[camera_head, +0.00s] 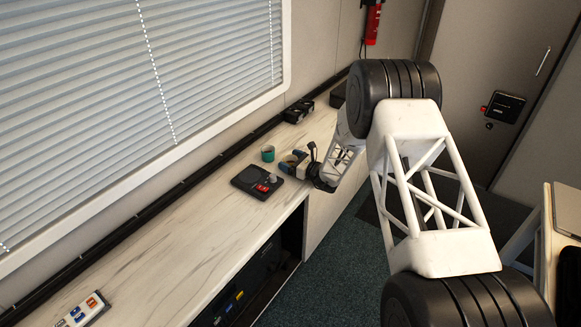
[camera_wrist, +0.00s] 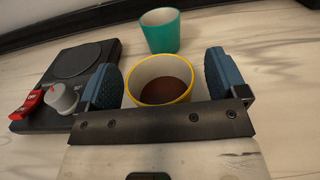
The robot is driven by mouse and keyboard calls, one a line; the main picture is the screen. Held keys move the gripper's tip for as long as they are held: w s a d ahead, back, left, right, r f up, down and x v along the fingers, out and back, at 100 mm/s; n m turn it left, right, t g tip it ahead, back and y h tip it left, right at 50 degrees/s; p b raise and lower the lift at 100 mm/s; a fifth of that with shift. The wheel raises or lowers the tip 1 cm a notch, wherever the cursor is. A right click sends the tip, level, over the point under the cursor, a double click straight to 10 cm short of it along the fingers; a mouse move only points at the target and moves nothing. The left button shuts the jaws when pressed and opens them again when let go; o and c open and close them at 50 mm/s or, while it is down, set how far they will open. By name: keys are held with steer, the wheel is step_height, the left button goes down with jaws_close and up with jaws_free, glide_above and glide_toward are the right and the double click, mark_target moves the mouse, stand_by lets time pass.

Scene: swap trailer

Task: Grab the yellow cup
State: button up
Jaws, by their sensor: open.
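The yellow cup (camera_wrist: 160,64) stands upright between the two blue finger pads of my open gripper (camera_wrist: 163,82) in the wrist view. It has a pale inside with something brown in the bottom. Its lower front is hidden by the gripper's black crossbar. I cannot tell whether either pad touches it. In the head view my gripper (camera_head: 290,161) is low over the white marbled counter (camera_head: 225,215), and the yellow cup is hard to make out there.
A teal cup (camera_wrist: 160,32) stands just behind the yellow cup; it also shows in the head view (camera_head: 267,154). A black device (camera_wrist: 78,75) with a grey knob and red switch lies to the left. A window with blinds (camera_head: 130,80) borders the counter. The counter's near left is mostly clear.

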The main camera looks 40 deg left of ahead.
steer(key=c, duration=1)
steer(key=shift+r, duration=0.3)
steer(key=shift+c, duration=0.2)
steer(key=shift+r, duration=1.3)
steer(key=shift+s+d+r, duration=0.1)
steer(key=shift+r, duration=0.1)
steer(key=shift+s+d+r, duration=0.25)
steer(key=shift+s+d, duration=1.55)
steer(key=shift+s+d+r, duration=0.2)
steer(key=shift+s+d, duration=1.65)
steer(key=shift+s+d+r, duration=0.25)
steer(key=shift+s+d, duration=1.55)
steer(key=shift+s+d, duration=0.1)
